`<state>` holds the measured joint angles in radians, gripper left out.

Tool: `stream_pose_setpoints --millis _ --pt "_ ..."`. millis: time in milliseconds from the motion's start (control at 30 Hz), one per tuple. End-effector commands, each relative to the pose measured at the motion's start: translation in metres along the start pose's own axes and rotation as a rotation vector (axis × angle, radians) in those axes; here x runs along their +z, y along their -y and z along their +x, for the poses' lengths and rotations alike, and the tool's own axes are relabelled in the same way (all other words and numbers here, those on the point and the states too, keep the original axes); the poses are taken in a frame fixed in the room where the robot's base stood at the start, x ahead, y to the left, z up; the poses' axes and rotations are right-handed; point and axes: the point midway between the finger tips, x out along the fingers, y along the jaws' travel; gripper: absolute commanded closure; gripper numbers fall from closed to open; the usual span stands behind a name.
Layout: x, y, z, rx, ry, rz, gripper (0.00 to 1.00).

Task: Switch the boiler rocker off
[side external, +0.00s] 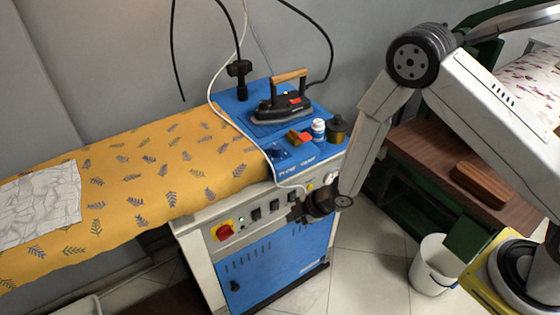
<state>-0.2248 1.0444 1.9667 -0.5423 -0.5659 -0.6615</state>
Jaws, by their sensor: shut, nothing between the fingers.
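The control panel (240,222) is on the front of the ironing station, above the blue cabinet door. It carries several small dark rocker switches, among them a left one (257,214) and a middle one (274,206). Labels are too small to read, so I cannot tell which is the boiler rocker or how any is set. My gripper (295,214) is shut and empty, at the right part of the panel, just right of the middle rocker. I cannot tell whether it touches the panel. My gripper and wrist hide part of the panel's right end.
A red knob on a yellow plate (223,231) is at the panel's left. Above, the blue top (300,153) holds an iron (282,104), a white bottle (318,128) and a dark pot (336,128). A white cable hangs to the panel. A white bin (433,268) stands right.

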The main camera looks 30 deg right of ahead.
Motion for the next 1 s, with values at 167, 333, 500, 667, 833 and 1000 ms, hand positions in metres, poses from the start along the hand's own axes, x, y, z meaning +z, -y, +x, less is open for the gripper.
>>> stream_pose_setpoints --millis 167,333,500,667,833,1000 --pt "0.000 0.000 0.000 0.000 0.001 0.001 1.00" --pt "0.000 0.000 0.003 0.000 0.001 0.002 1.00" --pt "0.000 0.000 0.011 -0.002 0.002 0.002 1.00" --pt "0.001 0.000 0.026 -0.001 0.002 0.002 1.00" --pt "0.001 0.001 0.045 -0.001 0.001 0.001 1.00" --pt "0.001 0.001 0.064 -0.001 0.002 0.002 1.00"
